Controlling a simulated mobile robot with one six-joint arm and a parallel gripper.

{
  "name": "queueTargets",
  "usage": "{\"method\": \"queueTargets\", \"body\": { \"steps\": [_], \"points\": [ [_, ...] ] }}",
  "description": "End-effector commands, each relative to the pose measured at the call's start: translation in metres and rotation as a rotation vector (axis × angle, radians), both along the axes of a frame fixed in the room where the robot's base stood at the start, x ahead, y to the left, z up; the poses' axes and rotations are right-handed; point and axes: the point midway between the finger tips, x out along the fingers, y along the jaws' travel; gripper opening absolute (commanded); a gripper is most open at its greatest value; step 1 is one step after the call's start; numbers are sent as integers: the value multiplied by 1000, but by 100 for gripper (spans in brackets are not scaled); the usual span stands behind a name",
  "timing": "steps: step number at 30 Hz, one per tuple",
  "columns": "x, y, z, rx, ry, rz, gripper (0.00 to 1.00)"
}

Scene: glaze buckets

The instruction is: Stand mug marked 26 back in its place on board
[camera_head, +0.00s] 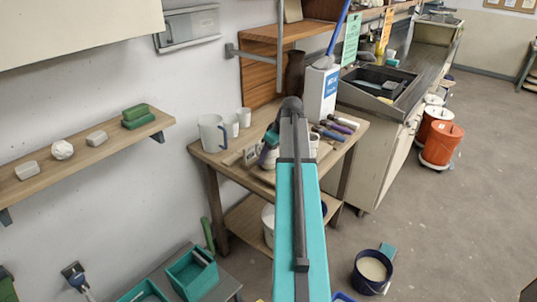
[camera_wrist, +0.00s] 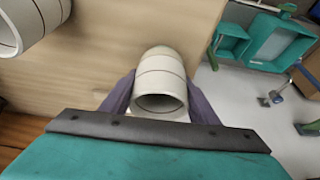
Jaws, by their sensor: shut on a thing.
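My gripper (camera_wrist: 160,92) is shut on a pale cylindrical mug (camera_wrist: 161,66), with a purplish finger on each side of it. The mug's round open end faces the wrist camera, and no number shows on it. In the head view my gripper (camera_head: 268,152) is over the left part of the wooden table, partly hidden by my arm, and the held mug is hard to make out there. I cannot tell whether the mug touches the surface below. A pale wooden board (camera_head: 232,158) lies near the table's front edge, beside small light cards.
A large white mug (camera_head: 212,132) and small white cups (camera_head: 245,117) stand left of my gripper. A pale cylinder (camera_wrist: 30,22) is close at the wrist view's upper left. Teal trays (camera_head: 192,274) are below.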

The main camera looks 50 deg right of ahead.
Motion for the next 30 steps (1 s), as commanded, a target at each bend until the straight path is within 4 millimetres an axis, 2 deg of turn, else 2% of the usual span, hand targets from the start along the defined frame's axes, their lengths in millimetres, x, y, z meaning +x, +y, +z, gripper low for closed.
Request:
{"method": "queueTargets", "body": {
  "steps": [16,17,20,30],
  "points": [
    [0,0,-7,-1,-1,0,24],
    [0,0,-7,-1,-1,0,56],
    [0,0,-7,-1,-1,0,73],
    [0,0,-6,-1,-1,0,73]
  ]
}}
